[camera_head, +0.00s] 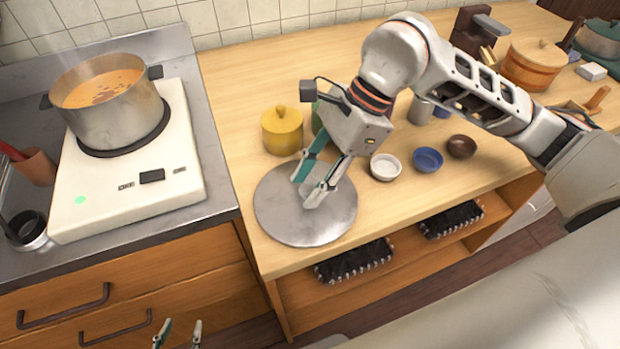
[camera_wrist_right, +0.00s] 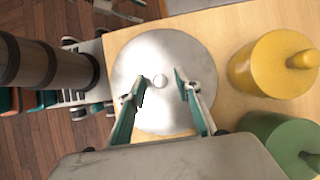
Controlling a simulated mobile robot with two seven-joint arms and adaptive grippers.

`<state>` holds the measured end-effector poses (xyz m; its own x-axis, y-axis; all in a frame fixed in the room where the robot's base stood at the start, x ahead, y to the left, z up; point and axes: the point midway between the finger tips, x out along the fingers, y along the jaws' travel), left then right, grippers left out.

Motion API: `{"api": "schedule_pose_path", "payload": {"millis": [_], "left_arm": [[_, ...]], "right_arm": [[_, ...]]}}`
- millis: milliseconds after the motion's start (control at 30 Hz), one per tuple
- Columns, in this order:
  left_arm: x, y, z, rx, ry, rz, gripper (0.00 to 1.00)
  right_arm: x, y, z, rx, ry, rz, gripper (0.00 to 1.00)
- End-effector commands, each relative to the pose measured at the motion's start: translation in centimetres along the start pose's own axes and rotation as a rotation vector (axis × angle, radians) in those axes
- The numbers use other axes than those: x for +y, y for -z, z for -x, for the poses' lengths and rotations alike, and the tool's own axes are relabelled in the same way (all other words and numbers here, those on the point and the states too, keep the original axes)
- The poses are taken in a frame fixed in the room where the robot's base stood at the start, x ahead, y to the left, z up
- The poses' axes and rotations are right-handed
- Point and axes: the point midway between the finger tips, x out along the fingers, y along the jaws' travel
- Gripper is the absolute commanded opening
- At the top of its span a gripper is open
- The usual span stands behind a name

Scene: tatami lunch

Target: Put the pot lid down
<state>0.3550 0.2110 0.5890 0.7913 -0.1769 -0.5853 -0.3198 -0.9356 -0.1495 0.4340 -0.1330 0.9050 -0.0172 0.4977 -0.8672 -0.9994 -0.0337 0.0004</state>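The pot lid (camera_head: 275,210) is a round grey metal disc that appears to lie flat on the wooden counter, close to its front edge. It also shows in the right wrist view (camera_wrist_right: 200,60), with its small round knob (camera_wrist_right: 160,80) near the middle. My right gripper (camera_head: 308,188) is just above the lid; its fingers are apart on either side of the knob, with gaps showing. The steel pot (camera_head: 120,122) of orange soup stands uncovered on the white cooker at left. My left gripper (camera_head: 180,335) is at the bottom edge, empty, its fingertips apart.
A yellow lidded jar (camera_head: 282,132) and a green jar (camera_wrist_right: 270,140) stand just behind the lid. A white bowl (camera_head: 385,167), a blue bowl (camera_head: 428,159) and a brown bowl (camera_head: 461,146) stand to its right. Dark mats (camera_head: 354,260) lie on the shelf below.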

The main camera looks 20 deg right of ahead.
Motion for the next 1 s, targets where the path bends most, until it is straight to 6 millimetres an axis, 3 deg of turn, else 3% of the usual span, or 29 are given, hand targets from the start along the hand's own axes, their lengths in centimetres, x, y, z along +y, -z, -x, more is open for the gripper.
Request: {"api": "schedule_pose_path", "payload": {"millis": [367, 800, 1000], "left_arm": [[0.0, 0.1, -0.1, 0.001, 0.000, 0.000, 0.40], [-0.3, 1.1, -0.2, 0.015, 0.002, 0.002, 0.40], [-0.1, 1.0, -0.1, 0.013, -0.001, 0.005, 0.40]], "right_arm": [[0.0, -0.1, 0.7, 0.001, 0.001, 0.000, 0.33], [-0.1, -0.1, 8.8, 0.001, 0.005, -0.001, 0.33], [-0.1, -0.1, 11.4, 0.001, 0.003, 0.000, 0.33]]}}
